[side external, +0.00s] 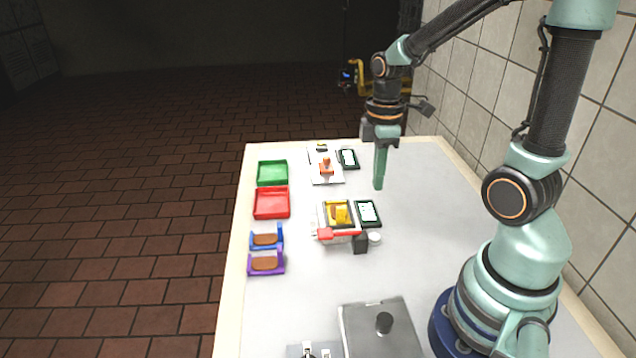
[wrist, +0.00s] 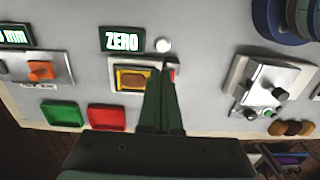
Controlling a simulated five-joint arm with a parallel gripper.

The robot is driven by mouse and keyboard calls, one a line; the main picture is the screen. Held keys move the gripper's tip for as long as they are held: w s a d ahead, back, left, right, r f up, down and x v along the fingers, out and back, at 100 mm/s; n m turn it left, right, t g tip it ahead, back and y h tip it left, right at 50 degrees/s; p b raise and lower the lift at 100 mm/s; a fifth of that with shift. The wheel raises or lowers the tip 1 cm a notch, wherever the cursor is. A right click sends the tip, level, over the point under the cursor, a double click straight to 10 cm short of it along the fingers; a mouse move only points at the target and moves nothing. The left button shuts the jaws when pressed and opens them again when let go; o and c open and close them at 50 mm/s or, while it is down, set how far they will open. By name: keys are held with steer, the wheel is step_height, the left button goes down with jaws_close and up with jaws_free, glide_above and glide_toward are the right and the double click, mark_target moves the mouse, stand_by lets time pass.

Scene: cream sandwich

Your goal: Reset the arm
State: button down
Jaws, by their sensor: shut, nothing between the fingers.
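My gripper (side external: 379,187) points straight down above the white table (side external: 430,225), right of the row of devices. Its green fingers are together with nothing between them. In the wrist view, my gripper (wrist: 163,62) reaches up the middle of the picture and covers part of a framed device with a yellow piece (wrist: 132,78). That device also stands mid-table in the side view, with its yellow piece (side external: 341,213) and a red handle (side external: 338,234).
A green tray (side external: 272,173) and a red tray (side external: 271,202) lie along the left edge. Brown pieces sit in blue (side external: 279,231) and purple (side external: 279,263) holders. A metal box (side external: 365,325) is in front. A tiled wall is at right.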

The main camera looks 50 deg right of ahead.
steer(key=a+r+m+t, duration=0.5)
steer(key=a+r+m, duration=0.4)
steer(key=r, duration=0.2)
steer(key=shift+w+a+t, duration=0.15)
steer(key=shift+a+t, duration=0.1)
steer(key=shift+t, duration=0.15)
